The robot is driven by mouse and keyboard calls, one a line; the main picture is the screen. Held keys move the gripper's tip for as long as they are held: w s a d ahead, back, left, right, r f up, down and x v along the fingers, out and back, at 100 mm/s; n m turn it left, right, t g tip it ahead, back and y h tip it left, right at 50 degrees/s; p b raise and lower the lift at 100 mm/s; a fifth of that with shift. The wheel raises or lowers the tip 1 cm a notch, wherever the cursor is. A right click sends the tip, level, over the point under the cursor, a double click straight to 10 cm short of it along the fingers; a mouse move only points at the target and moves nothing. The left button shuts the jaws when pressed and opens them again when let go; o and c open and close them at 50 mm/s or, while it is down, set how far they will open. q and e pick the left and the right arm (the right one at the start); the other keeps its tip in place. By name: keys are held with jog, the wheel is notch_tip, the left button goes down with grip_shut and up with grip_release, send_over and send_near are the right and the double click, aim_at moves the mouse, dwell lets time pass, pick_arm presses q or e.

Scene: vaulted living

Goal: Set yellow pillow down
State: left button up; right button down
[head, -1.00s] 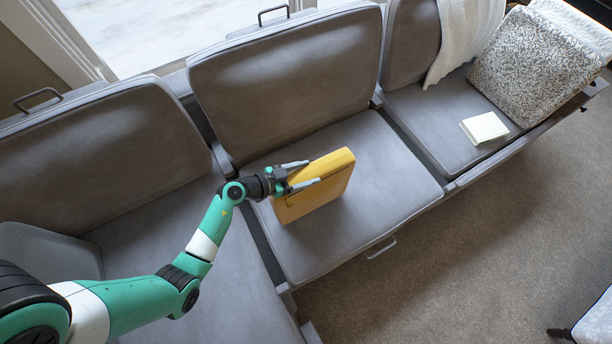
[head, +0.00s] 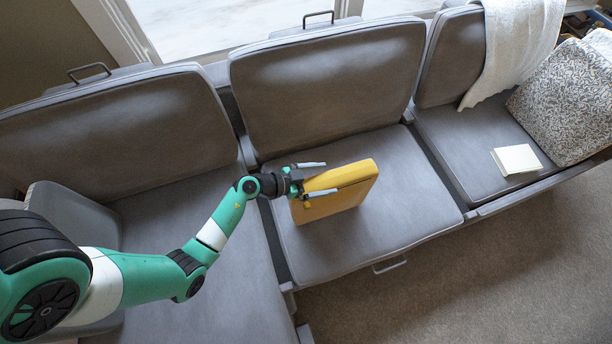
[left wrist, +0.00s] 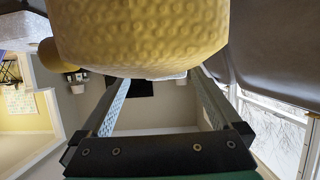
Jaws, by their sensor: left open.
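The yellow pillow (head: 345,196) stands on edge on the middle grey seat (head: 410,190) of the sofa row. My left gripper (head: 331,177) is open at the pillow's left end, with one finger on either side of its top edge. I cannot tell whether the fingers touch it. In the left wrist view the pillow's dimpled yellow surface (left wrist: 145,38) fills the top middle, beyond and between the spread fingers (left wrist: 162,100). My right gripper is not in view.
A grey backrest (head: 325,85) rises behind the seat. On the right seat lie a pale book (head: 517,159) and a patterned cushion (head: 565,105), and a white throw (head: 515,45) hangs over the backrest. The seat right of the pillow is clear.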

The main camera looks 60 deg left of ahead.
pick_arm(q)
jog(key=p+v, duration=0.4)
jog(key=v, duration=0.5)
jog(key=shift+s+r, duration=0.2)
jog(key=shift+r, duration=0.1)
jog(key=shift+s, duration=0.4)
jog(key=shift+w+a, duration=0.1)
